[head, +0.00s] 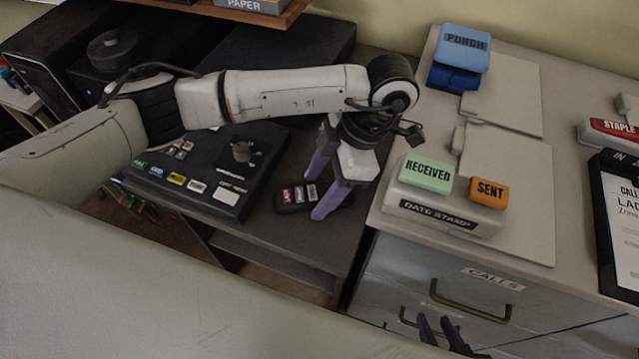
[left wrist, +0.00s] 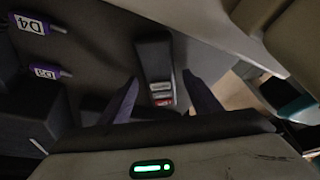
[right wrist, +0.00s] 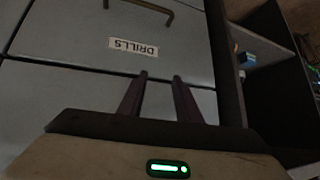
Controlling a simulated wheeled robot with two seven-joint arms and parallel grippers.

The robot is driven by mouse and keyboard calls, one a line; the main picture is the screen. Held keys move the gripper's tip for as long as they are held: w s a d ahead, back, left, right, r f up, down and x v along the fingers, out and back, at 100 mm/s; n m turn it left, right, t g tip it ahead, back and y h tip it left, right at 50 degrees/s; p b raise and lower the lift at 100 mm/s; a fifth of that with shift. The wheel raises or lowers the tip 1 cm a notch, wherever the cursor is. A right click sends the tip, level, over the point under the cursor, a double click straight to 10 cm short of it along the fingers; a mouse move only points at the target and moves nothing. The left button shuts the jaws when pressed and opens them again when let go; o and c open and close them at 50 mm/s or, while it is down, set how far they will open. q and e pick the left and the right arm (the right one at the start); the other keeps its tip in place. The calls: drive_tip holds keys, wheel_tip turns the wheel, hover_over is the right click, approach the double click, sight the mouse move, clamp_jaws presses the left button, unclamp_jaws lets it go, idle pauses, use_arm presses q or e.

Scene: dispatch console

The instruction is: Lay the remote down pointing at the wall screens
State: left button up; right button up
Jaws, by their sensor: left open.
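The remote (head: 297,197) is a small dark block with red and pale buttons, lying on the dark desk (head: 345,222) right of the black control panel. In the left wrist view the remote (left wrist: 154,62) lies between my fingertips, its button end nearest my palm. My left gripper (head: 315,194) is open, its purple fingers pointing down to the desk by the remote; a gap shows on both sides. My right gripper (head: 435,322) is low in front of the drawers, fingers apart and empty; it also shows in the right wrist view (right wrist: 159,76). No wall screens show.
The black control panel (head: 208,172) stands left of the remote. The pale cabinet top (head: 400,150) to the right holds a date stamp (head: 445,212) and a blue punch (head: 459,60). A drawer labelled DRILLS (right wrist: 133,47) faces my right gripper.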

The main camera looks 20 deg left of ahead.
use_arm(q)
drive_tip(key=shift+r, duration=0.1)
drive_tip(key=v, duration=1.2)
idle(0.9)
